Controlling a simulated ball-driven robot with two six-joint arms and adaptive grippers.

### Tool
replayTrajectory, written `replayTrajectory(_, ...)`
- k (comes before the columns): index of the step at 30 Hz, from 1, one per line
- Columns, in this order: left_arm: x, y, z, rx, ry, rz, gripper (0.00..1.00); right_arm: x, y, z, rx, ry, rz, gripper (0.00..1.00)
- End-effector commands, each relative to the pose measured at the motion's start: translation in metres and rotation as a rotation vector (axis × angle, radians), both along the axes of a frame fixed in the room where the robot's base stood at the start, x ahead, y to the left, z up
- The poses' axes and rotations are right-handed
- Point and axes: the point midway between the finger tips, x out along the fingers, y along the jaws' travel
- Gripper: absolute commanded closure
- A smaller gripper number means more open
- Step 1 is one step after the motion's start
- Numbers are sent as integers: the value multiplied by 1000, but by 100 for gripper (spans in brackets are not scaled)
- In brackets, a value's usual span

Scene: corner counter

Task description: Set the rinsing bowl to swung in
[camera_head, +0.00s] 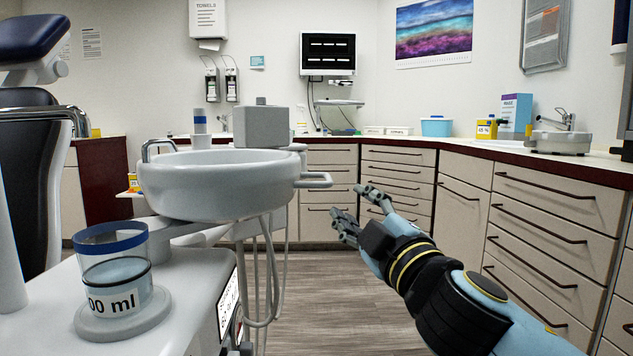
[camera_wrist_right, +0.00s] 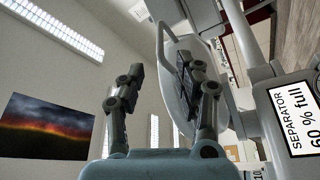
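The rinsing bowl (camera_head: 215,185) is a round white basin at centre left, on a pale arm beside the unit. A loop handle (camera_head: 316,181) sticks out from its right rim. My right gripper (camera_head: 352,208) is open and empty, a little right of and below the handle, apart from it. In the right wrist view the bowl (camera_wrist_right: 186,100) stands ahead, and its handle (camera_wrist_right: 160,48) appears between the two spread fingers (camera_wrist_right: 158,82). My left gripper is in neither view.
A blue-rimmed cup (camera_head: 115,272) of water stands on the white unit at front left. Hoses (camera_head: 268,270) hang below the bowl. A dark dental chair (camera_head: 30,170) is at far left. Drawer cabinets (camera_head: 540,220) line the right and back. The floor between is clear.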

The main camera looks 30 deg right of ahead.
Motion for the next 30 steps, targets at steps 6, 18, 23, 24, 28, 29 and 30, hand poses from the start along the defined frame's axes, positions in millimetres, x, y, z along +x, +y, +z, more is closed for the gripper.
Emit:
replayTrajectory(6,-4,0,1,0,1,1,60,13,-3,4,-2,-3,-1,66)
replayTrajectory(18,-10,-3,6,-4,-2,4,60,84,-20,19,0,-2,-1,66)
replayTrajectory(23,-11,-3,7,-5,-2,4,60,99,-23,21,0,-1,-1,66)
replayTrajectory(24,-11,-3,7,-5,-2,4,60,101,-24,22,-1,0,0,66)
replayTrajectory(28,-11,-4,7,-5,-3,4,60,103,-24,21,0,1,1,66)
replayTrajectory(29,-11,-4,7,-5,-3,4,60,103,-24,21,0,1,1,66)
replayTrajectory(30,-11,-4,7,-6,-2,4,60,103,-24,21,0,1,1,66)
